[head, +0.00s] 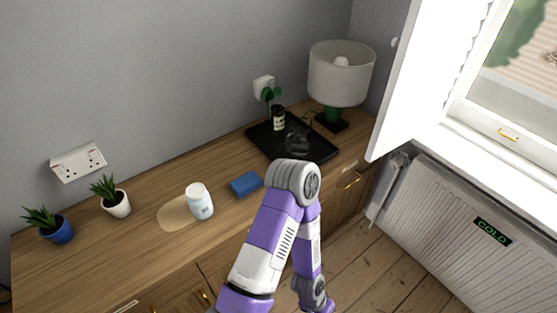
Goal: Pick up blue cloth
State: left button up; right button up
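The blue cloth (246,184) is a small, folded-looking blue block lying on the wooden worktop. It is right of a white canister and left of the black tray. One of my purple and white arms rises from the bottom centre. Its bent joint is just right of the cloth in the picture, and the arm then folds down toward the floor. No gripper fingers show in the head view, so neither gripper can be seen. The cloth shows nothing holding it.
A white canister (200,201) stands on the wooden worktop (145,245) beside a beige patch (175,214). A black tray (261,143) holds a small bottle (278,120). A lamp (340,75) and two potted plants, blue pot (57,231) and white pot (117,206), stand there.

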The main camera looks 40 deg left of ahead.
aim_at(243, 186)
jog(key=i, duration=0.5)
jog(key=u, duration=2.85)
